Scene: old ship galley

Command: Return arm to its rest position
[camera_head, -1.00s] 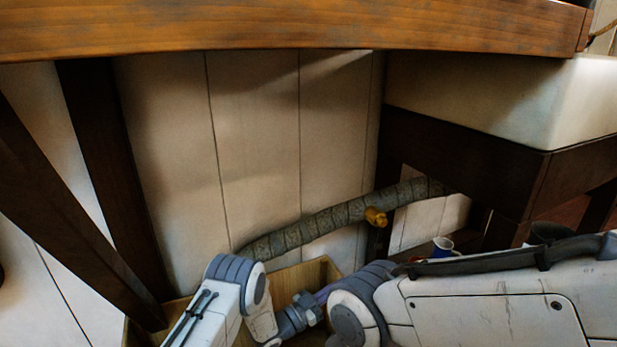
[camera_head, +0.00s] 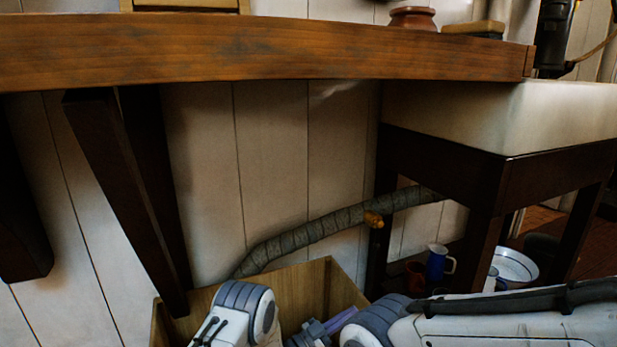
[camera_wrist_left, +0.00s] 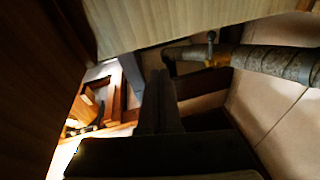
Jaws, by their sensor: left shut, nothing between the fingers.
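My left gripper (camera_wrist_left: 160,85) shows in the left wrist view as a dark shape with its fingers together and nothing between them. Parts of my arms show along the bottom of the head view, over and beside an open wooden box; I cannot make out the left fingertips there. My right gripper is not in view.
A wooden counter (camera_head: 300,48) spans the head view above my arms. The wooden box (camera_head: 335,290) stands below it. A wrapped pipe (camera_head: 310,230) with a brass valve runs along the wall. A blue mug (camera_head: 438,262) and a white basin (camera_head: 516,265) stand at right.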

